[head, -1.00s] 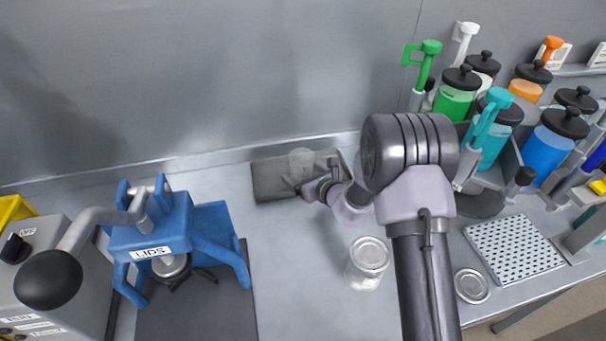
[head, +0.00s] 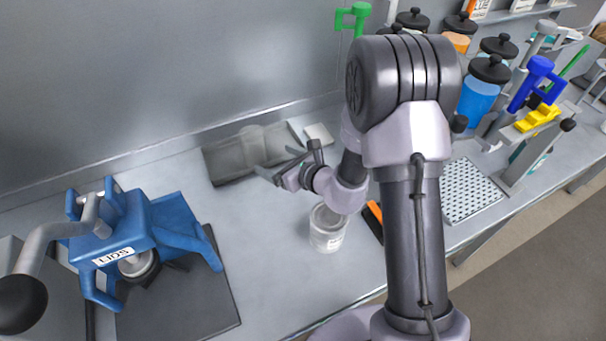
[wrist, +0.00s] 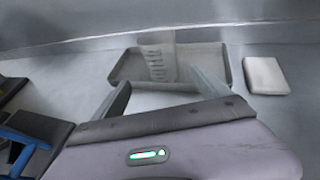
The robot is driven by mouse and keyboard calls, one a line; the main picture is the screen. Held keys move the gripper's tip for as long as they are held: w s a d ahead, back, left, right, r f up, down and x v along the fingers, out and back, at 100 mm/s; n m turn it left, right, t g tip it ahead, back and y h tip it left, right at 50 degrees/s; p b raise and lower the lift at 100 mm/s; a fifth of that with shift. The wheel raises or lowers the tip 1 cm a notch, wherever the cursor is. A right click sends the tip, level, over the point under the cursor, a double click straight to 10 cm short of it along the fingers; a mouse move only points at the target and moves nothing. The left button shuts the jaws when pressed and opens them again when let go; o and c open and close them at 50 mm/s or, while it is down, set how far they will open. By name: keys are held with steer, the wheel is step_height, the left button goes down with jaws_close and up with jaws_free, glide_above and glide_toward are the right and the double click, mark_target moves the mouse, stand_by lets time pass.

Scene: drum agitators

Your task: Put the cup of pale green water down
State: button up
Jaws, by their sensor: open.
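A translucent cup (head: 252,142) with graduation marks stands upright on a shallow grey tray (head: 218,166) by the back wall. In the wrist view the cup (wrist: 158,62) is straight ahead, on the tray (wrist: 122,70). No green tint can be made out in it; it looks clear grey. My gripper (head: 282,166) is to the right of and in front of the cup in the head view. In the wrist view my gripper (wrist: 160,90) is open, its two fingers spread and empty, with the cup beyond and between them, apart from both.
A white block (wrist: 265,76) lies right of the tray. A clear lidded jar (head: 327,228) stands below my wrist. A blue LIDS press (head: 120,240) is at left. Colored jars and pumps, including a blue jar (head: 482,88), crowd the right.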

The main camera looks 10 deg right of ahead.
steer(key=s+a+r+n+g+y, duration=0.25)
steer(key=s+a+r+n, duration=0.2)
steer(key=r, duration=0.45)
steer(key=s+a+r+n+g, duration=0.3)
steer(key=s+r+n+g, duration=0.2)
steer(key=s+r+n, duration=0.55)
steer(key=s+d+n+t+h, duration=0.2)
steer(key=s+d+n+h, duration=0.6)
steer(key=s+d, duration=0.7)
steer(key=shift+r+n, duration=0.4)
steer(key=shift+n, duration=0.4)
